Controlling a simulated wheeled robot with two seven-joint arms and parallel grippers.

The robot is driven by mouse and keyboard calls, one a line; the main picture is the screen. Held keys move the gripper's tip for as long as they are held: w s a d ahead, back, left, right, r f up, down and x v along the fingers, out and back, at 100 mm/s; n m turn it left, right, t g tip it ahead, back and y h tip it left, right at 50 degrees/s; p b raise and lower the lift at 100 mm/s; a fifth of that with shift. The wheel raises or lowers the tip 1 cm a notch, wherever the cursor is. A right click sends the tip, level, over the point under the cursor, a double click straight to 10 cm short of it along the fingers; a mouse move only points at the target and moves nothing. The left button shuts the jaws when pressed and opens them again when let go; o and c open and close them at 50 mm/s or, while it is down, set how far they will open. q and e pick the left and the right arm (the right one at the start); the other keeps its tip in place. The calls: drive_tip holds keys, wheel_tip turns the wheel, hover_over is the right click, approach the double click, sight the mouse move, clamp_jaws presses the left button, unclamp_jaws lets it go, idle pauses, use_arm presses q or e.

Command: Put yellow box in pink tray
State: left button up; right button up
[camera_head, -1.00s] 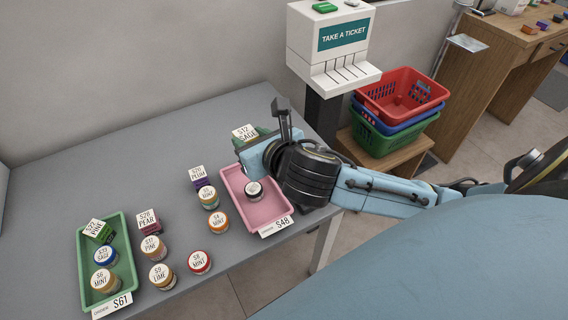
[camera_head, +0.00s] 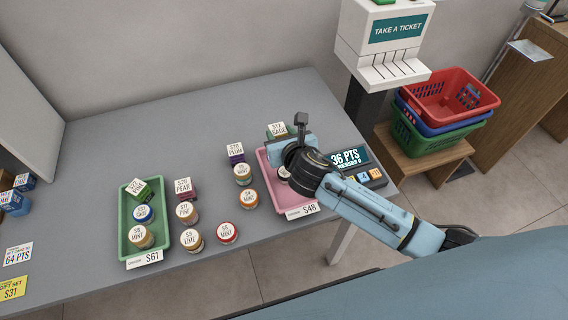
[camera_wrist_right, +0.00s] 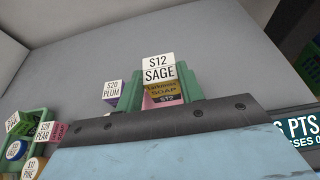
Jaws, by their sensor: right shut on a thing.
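The pink tray (camera_head: 284,200) lies at the right end of the grey counter, with a round jar (camera_head: 284,171) in it. A small box (camera_head: 277,130) labelled S12 SAGE shows at the tray's far end. In the right wrist view this box (camera_wrist_right: 163,91) has a white label on top and an olive-yellow front. My right gripper (camera_wrist_right: 158,98) is shut on it, with green fingers on both sides. My right arm hides part of the tray, and I cannot tell whether the box touches anything below. My left gripper is not in view.
A green tray (camera_head: 127,237) with a box and jars stands to the left. Several jars and boxes, such as S20 PLUM (camera_head: 236,152), stand between the trays. A points display (camera_head: 350,157) is right of the pink tray. Bare counter (camera_head: 150,130) lies behind.

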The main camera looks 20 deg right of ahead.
wheel_tip(320, 180, down, 7)
drive_tip(key=shift+f+b, duration=0.15)
drive_tip(key=shift+b, duration=0.95)
drive_tip(key=shift+f, duration=0.15)
drive_tip(key=o, duration=1)
drive_tip(key=shift+s+r, duration=0.25)
drive_tip(key=p+v, duration=0.2)
drive_tip(key=v, duration=0.9)
drive_tip(key=shift+s, duration=0.3)
drive_tip(key=shift+d, duration=0.1)
